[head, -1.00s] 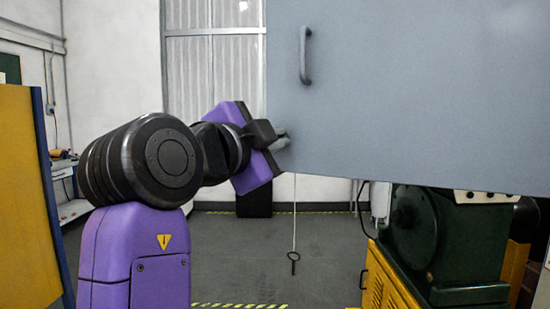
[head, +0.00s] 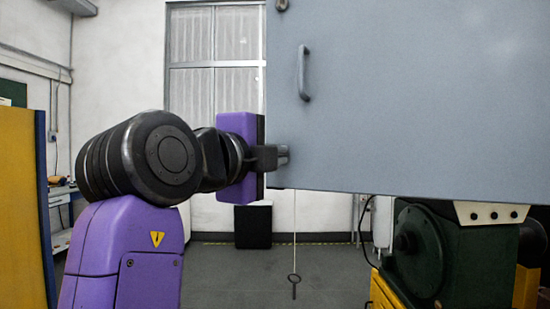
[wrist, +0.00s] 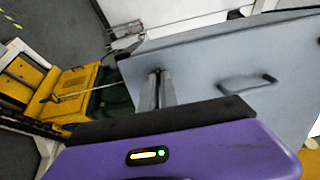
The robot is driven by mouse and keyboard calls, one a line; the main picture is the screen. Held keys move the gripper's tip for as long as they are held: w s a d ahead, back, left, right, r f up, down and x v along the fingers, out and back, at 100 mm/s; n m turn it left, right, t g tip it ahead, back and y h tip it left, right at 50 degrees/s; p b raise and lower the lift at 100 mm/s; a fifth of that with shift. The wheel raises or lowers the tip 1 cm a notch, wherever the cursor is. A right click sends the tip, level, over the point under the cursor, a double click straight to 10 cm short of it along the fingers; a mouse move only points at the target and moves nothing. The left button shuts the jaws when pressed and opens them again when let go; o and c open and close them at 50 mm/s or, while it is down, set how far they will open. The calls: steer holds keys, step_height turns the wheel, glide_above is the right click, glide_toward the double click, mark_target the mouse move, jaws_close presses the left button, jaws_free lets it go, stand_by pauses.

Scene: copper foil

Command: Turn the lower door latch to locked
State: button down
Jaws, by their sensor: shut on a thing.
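The big grey door (head: 410,100) fills the right of the head view, and it also shows in the wrist view (wrist: 225,65). The lower latch (head: 284,153) is a small grey piece at the door's lower left corner. It is mostly hidden by my gripper (head: 279,155), which is shut on it from the left. In the wrist view my gripper (wrist: 159,78) points at the door's edge, and the latch cannot be told apart clearly there. My gripper's purple body stands upright in the head view. An upper latch (head: 281,5) shows at the top of the picture.
A curved door handle (head: 303,73) sticks out from the door. A dark green machine (head: 430,245) stands below the door at the right. A yellow panel (head: 22,190) stands at the far left.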

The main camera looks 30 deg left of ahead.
stand_by(0.3)
steer(key=c, duration=1.6)
jaws_free()
steer(key=s, duration=0.7)
steer(key=shift+s+d+b, duration=0.35)
steer(key=shift+d+b, duration=0.05)
steer(key=shift+b, duration=0.05)
